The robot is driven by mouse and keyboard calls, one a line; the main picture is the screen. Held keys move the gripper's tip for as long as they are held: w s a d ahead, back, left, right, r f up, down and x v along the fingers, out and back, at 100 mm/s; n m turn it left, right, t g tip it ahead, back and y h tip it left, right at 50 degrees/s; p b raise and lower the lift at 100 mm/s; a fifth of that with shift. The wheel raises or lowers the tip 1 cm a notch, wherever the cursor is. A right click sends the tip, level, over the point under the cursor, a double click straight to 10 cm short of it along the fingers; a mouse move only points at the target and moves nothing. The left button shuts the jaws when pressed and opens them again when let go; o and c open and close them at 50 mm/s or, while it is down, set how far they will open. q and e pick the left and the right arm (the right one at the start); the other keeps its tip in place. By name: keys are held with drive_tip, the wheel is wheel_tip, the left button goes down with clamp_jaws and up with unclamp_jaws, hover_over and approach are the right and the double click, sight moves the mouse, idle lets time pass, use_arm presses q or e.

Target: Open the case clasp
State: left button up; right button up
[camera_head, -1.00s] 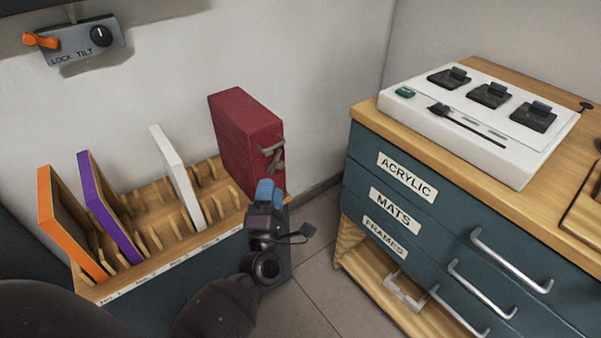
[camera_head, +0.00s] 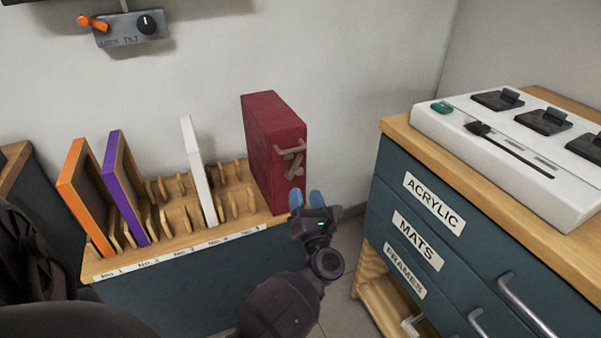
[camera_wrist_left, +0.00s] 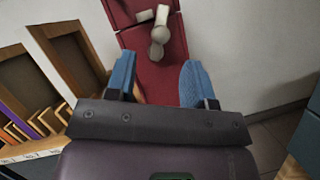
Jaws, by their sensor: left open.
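The red case (camera_head: 270,140) stands upright at the right end of the wooden rack. A pale handle (camera_head: 291,149) and a clasp (camera_head: 295,167) below it are on its narrow front face. In the left wrist view the case (camera_wrist_left: 163,76) lies ahead, with the clasp (camera_wrist_left: 159,38) above and beyond the fingers. My left gripper (camera_head: 307,199) is open, with blue fingertips, in front of and below the clasp, apart from it. In the left wrist view its fingers (camera_wrist_left: 158,84) are spread with nothing held between them. My right gripper is not in view.
The slotted rack (camera_head: 238,190) also holds an orange frame (camera_head: 75,205), a purple frame (camera_head: 119,195) and a white panel (camera_head: 196,165). A drawer cabinet (camera_head: 410,190) with a white switch panel (camera_head: 500,165) stands to the right. A lock and tilt control (camera_head: 131,30) hangs on the wall.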

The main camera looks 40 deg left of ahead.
sight(299, 173)
use_arm(q)
drive_tip(key=x, duration=0.5)
drive_tip(key=shift+w+a, duration=0.15)
drive_tip(key=shift+a, duration=0.2)
drive_tip(key=shift+x, duration=1)
drive_tip(key=shift+r, duration=0.1)
drive_tip(key=shift+c, duration=0.3)
drive_tip(key=shift+d, duration=0.1)
drive_tip(key=c, duration=0.8)
drive_tip(key=shift+c, duration=0.2)
